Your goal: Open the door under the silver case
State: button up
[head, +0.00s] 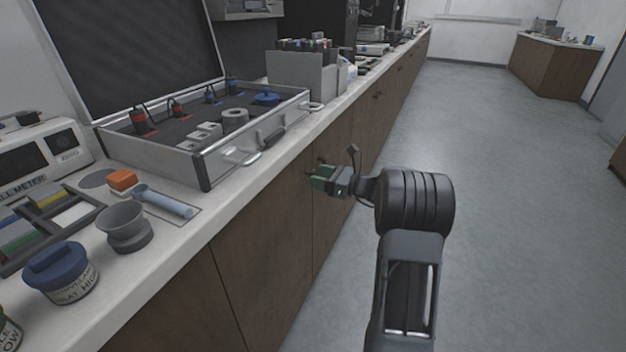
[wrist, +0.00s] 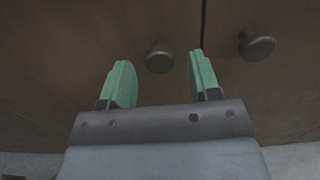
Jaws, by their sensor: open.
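The silver case (head: 205,165) stands open on the counter, with its dark lid raised at the back. Below it are brown wooden cabinet doors (head: 262,248), which look shut. In the wrist view, two round dark knobs sit on either side of a vertical seam: a left knob (wrist: 159,57) and a right knob (wrist: 257,44). My gripper (head: 318,174) is in front of the doors, below the counter edge. In the wrist view its green fingers (wrist: 160,80) are open, with the left knob between and just beyond them. I cannot tell whether they touch it.
The white counter (head: 215,218) runs along the left and holds a grey mortar (head: 125,228), a blue-lidded jar (head: 60,272), an orange block (head: 121,180) and a grey box (head: 300,72). The grey floor (head: 500,170) to the right is free.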

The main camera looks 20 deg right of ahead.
jog(key=shift+x, duration=1.25)
jog(key=shift+c, duration=0.4)
jog(key=shift+s, duration=0.1)
grip_shut()
